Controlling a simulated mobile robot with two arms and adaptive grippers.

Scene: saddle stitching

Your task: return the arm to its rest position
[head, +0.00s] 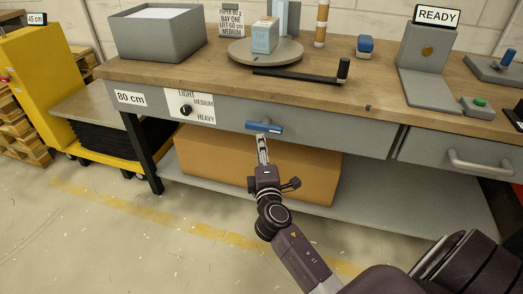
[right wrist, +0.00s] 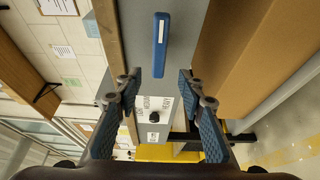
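My right gripper (head: 263,150) is in front of the bench's grey front panel, just below a blue handle (head: 264,127). In the right wrist view my right gripper (right wrist: 159,82) has its two fingers spread wide with nothing between them. The blue handle (right wrist: 161,45) shows there beyond the fingertips, apart from them. My right arm reaches in from the bottom right of the head view. My left gripper is not in view.
The workbench (head: 365,97) carries a grey bin (head: 157,42), a round turntable (head: 240,52), a black-handled lever (head: 300,76) and a stand with a READY sign (head: 437,15). A cardboard box (head: 215,168) sits on the lower shelf. Floor at the lower left is clear.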

